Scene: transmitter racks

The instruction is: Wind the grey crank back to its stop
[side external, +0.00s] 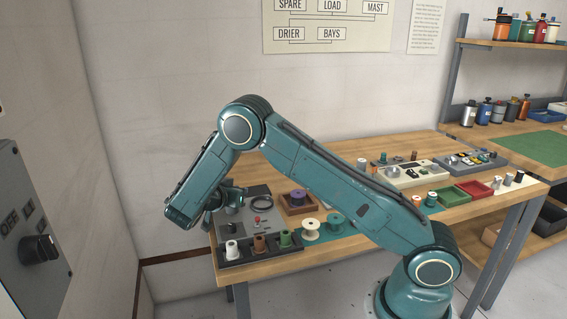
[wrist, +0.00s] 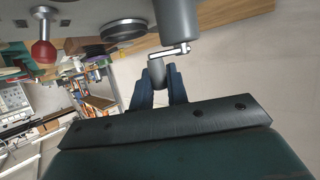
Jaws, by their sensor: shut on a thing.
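The grey crank shows in the wrist view as a thick grey hub with a thin bright arm (wrist: 168,53) and a short grey handle at the arm's end. My gripper (wrist: 158,72) is shut on that handle, with one dark finger on each side of it. In the side external view my gripper (side external: 213,201) is low over the left end of the bench, at the grey panel (side external: 234,226). There the crank is mostly hidden by my gripper, and its stop cannot be made out.
A red knob (wrist: 43,48) and a dark round dial (wrist: 123,31) sit on the panel near the crank. Several spools stand in a dark rack (side external: 262,254) along the bench's front. A brown box (side external: 297,208) is to the right. A wall is close on the left.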

